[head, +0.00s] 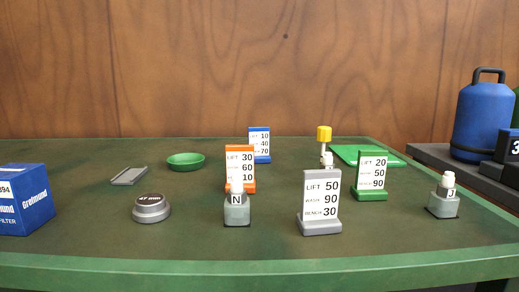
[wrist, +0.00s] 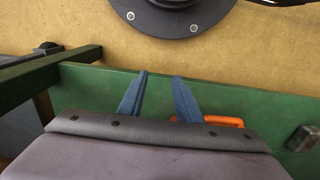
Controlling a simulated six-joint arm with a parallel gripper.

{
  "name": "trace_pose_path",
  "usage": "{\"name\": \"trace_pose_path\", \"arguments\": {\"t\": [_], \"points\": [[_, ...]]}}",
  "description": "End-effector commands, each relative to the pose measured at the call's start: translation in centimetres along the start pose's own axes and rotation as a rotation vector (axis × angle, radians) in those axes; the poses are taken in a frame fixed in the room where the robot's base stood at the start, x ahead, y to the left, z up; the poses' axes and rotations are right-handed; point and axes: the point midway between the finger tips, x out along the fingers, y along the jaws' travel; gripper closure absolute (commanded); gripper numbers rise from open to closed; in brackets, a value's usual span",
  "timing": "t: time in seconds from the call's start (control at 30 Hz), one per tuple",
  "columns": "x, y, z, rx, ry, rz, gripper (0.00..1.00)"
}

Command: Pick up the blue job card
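The blue job card (head: 259,145) stands upright at the back middle of the green table in the head view. Its face reads LIFT 10, then 40 and 70. The orange card in front hides its lower left part. My gripper (wrist: 160,76) shows only in the wrist view, with its two blue fingers apart and nothing between them. The blue card does not show in the wrist view, so I cannot tell the distance between it and my gripper.
An orange card (head: 240,165), a grey card (head: 321,200) and a green card (head: 371,174) stand nearby. Bottle N (head: 237,210) is in front of the orange card. A green dish (head: 185,161) lies left. An orange object (wrist: 222,121) shows partly behind my gripper.

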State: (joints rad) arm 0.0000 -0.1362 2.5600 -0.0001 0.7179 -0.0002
Motion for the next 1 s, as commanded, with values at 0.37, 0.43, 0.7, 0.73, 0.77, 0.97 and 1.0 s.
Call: {"name": "trace_pose_path", "arguments": {"t": [0.37, 0.43, 0.7, 0.73, 0.77, 0.97, 1.0], "points": [[0.0, 0.0, 0.0, 0.0, 0.0, 0.0, 0.36], [0.0, 0.0, 0.0, 0.0, 0.0, 0.0, 0.36], [-0.2, 0.1, 0.0, 0.014, -0.003, -0.004, 0.36], [-0.3, 0.1, 0.1, 0.027, -0.006, -0.007, 0.36], [-0.5, 0.2, 0.1, 0.045, -0.01, -0.012, 0.36], [-2.8, 1.5, 0.7, 0.315, -0.058, -0.081, 0.36], [-3.4, 1.9, 0.9, 0.401, -0.071, -0.102, 0.36]]}}
